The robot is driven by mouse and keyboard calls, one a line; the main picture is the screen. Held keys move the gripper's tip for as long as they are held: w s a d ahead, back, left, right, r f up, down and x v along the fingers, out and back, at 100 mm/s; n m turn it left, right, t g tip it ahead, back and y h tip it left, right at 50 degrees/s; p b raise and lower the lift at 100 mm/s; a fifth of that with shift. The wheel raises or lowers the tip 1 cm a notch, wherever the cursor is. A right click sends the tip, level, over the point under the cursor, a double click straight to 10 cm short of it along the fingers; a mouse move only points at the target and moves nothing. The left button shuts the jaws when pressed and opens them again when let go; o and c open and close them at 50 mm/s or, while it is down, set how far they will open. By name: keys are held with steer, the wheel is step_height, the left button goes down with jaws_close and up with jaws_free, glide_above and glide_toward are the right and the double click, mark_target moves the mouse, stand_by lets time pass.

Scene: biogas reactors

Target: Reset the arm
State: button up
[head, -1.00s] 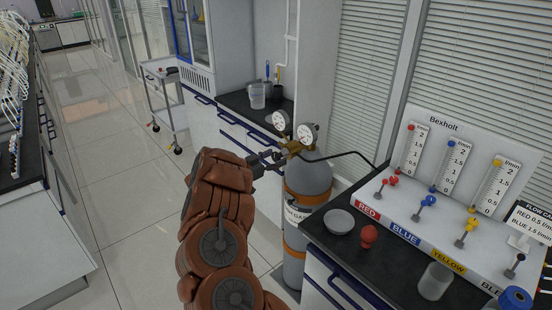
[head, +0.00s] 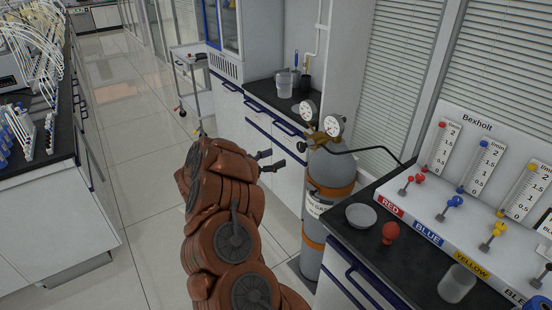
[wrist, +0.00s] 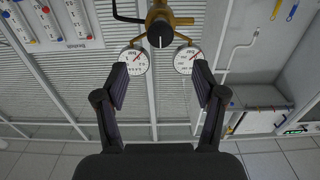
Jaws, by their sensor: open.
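My gripper (head: 276,161) is open and empty in the head view, at the end of my brown arm. It is left of the gas cylinder (head: 326,172) and its brass regulator (head: 318,136), with a visible gap to them. In the wrist view my gripper's two fingers (wrist: 160,88) are spread wide. Beyond them the brass regulator (wrist: 160,22) and two round gauges show upside down, with nothing between the fingers.
A counter at right holds the Bexholt flow panel (head: 480,215), a grey bowl (head: 361,215), a red bulb (head: 390,232) and a clear beaker (head: 456,284). A trolley (head: 190,85) stands at the back. The aisle floor (head: 135,150) at left is clear.

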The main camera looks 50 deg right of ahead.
stand_by(0.4)
